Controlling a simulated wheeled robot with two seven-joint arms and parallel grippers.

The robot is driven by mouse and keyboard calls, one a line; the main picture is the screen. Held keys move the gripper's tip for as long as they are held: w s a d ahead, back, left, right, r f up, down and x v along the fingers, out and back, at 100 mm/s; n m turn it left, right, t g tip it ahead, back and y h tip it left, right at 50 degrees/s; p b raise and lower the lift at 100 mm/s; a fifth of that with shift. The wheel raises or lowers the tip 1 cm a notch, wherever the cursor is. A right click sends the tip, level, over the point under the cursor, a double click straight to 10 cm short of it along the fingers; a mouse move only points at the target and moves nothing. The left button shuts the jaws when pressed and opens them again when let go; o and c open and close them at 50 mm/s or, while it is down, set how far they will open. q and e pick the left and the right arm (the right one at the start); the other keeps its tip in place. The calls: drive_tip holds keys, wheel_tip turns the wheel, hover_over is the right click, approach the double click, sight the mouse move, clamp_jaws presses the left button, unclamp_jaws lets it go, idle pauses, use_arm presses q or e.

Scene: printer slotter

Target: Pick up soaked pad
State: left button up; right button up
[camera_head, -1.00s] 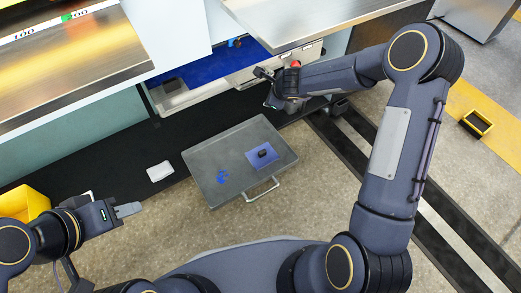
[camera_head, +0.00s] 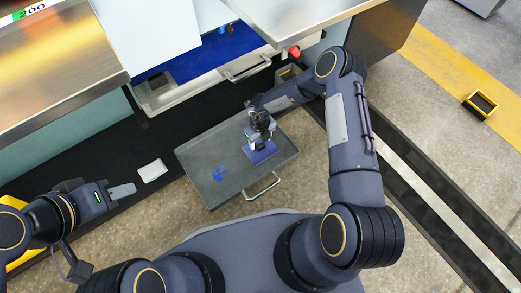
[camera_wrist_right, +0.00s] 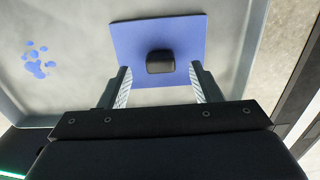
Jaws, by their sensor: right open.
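The soaked pad, a blue square (camera_wrist_right: 126,40) with a black grip block (camera_wrist_right: 160,61) at its middle, lies flat on a grey tray (camera_head: 199,156). In the head view the pad (camera_head: 265,155) is partly hidden by my right gripper (camera_head: 259,142). My right gripper is open over the pad. In the right wrist view its two fingers (camera_wrist_right: 160,76) stand to the left and right of the block, apart from it. My left gripper (camera_head: 128,190) is far from the pad, at the left; its finger gap does not show clearly.
Blue liquid spots (camera_head: 218,174) mark the tray, which has a front handle (camera_head: 262,187). A white block (camera_head: 152,171) lies on the dark strip left of the tray. The machine, with its open blue bay (camera_head: 205,55) and metal shelves, overhangs the back. A yellow box (camera_head: 481,105) sits at right.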

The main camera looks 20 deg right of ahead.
sight(261, 145)
wheel_tip(261, 145, down, 3)
drive_tip(key=shift+f+b, duration=0.2)
drive_tip(key=shift+b, duration=0.35)
use_arm(q)
drive_tip(key=shift+f, duration=0.95)
use_arm(e)
drive_tip(key=shift+r, duration=0.1)
drive_tip(key=c, duration=1.1)
drive_tip(key=shift+o, duration=0.2)
use_arm(q)
drive_tip(key=shift+r, duration=0.1)
use_arm(e)
drive_tip(key=shift+r, duration=0.1)
